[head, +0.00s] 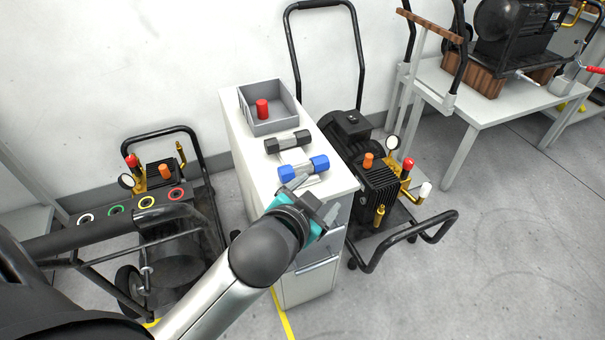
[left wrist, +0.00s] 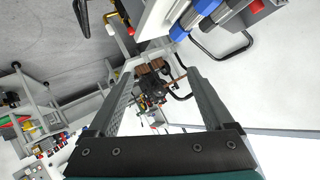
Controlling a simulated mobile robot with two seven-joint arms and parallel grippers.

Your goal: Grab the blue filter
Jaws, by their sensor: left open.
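The blue filter (head: 303,168), a grey piece with blue ends, lies on the white cabinet top (head: 257,180). My left gripper (head: 312,198) is at the cabinet's near edge, just on the near side of the blue filter. In the left wrist view its two fingers (left wrist: 160,70) are spread with nothing between them. Whether a finger touches the filter cannot be told. My right gripper is in neither view.
A dark filter (head: 288,141) lies just behind the blue one. A grey bin (head: 284,122) with a red cylinder (head: 262,109) stands at the cabinet's back. Compressors stand close on the left (head: 160,175) and right (head: 376,183). Open floor (head: 500,240) lies farther right.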

